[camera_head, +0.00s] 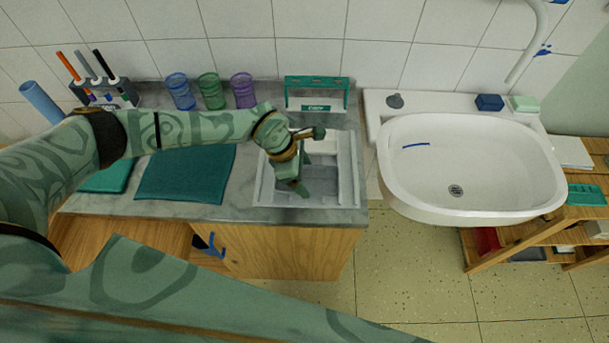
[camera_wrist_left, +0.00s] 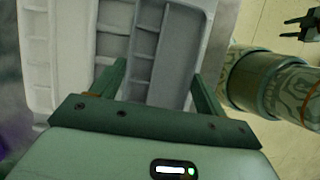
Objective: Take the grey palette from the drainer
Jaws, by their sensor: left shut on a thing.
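My left gripper (camera_head: 299,187) reaches down into the light grey drainer (camera_head: 356,170) on the counter, and its fingers are shut on the grey palette. The grey palette (camera_head: 321,176) is partly hidden behind the gripper in the head view. In the left wrist view the grey palette (camera_wrist_left: 178,55), with its row of wells, stands between the two fingers.
Purple, green and blue cups, including the purple cup (camera_head: 243,90), stand behind my left arm. A green-and-white rack (camera_head: 317,84) stands behind the drainer. A teal cloth (camera_head: 186,174) lies to its left. A white sink (camera_head: 470,165) is on the right.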

